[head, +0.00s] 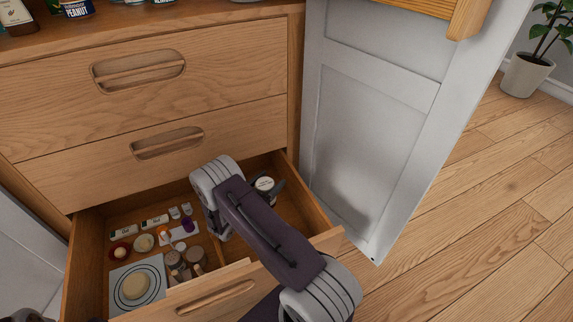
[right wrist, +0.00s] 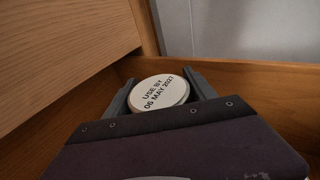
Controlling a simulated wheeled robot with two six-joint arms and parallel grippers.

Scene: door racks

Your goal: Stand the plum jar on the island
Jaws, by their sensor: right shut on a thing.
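My right gripper (head: 267,188) reaches down into the back right of the open bottom drawer. It is shut on a round jar (head: 264,183) with a white lid. In the right wrist view the jar's lid (right wrist: 158,92) reads "USE BY 06 MAY 2027" and sits between the two fingers. The jar's side and label are hidden, so I cannot tell from them that it is the plum jar. Whether it still touches the drawer floor does not show. The island cannot be made out for sure.
The open drawer (head: 320,243) also holds several small containers, a purple item (head: 187,225) and a white square with a round piece (head: 136,286) at its left. Two closed drawers (head: 150,70) are above. A white door panel (head: 365,120) stands close on the right.

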